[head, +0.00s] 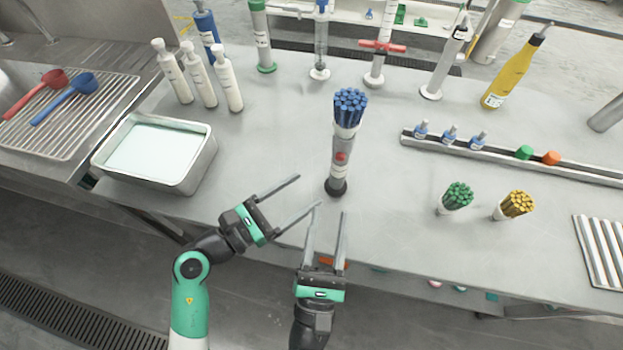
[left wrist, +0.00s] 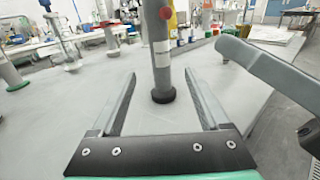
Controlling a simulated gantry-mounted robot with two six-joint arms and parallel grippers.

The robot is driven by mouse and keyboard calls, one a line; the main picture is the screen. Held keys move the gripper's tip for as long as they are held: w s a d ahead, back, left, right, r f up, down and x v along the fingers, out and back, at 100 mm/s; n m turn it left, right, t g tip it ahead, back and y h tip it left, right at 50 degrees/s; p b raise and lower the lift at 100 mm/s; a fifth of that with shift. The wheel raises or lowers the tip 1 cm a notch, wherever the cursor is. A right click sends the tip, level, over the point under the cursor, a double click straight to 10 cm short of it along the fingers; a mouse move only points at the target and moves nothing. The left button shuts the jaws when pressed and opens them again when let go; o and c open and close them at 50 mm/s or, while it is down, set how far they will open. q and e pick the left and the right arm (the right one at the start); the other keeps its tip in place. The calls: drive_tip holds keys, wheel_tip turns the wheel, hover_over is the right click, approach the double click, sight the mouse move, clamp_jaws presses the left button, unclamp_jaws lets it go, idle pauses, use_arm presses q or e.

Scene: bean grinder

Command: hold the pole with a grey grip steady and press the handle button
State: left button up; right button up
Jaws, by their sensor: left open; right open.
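A grey pole (head: 341,155) stands upright near the table's front edge, with a black foot, a red button (head: 341,157) on its side and a bundle of blue rods at its top. My left gripper (head: 308,190) is open and empty, just left of the pole's lower part. In the left wrist view the pole (left wrist: 160,55) stands ahead, in line with the gap between the open fingers (left wrist: 159,73). The red button (left wrist: 165,13) shows near the top there. My right gripper (head: 329,213) is open and empty, in front of the pole's foot.
A metal tray (head: 208,160) with pale liquid and white bottles (head: 200,80) stand left. Green (head: 457,196) and yellow (head: 516,204) rod bundles and a rail (head: 580,173) are right. Other poles stand along the back. The table around the pole is clear. The two grippers are close together.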

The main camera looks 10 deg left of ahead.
sight(333, 171)
use_arm(q)
drive_tip(key=x, duration=1.1)
drive_tip(key=shift+d+r, duration=0.1)
clamp_jaws()
use_arm(e)
clamp_jaws()
idle(1.2)
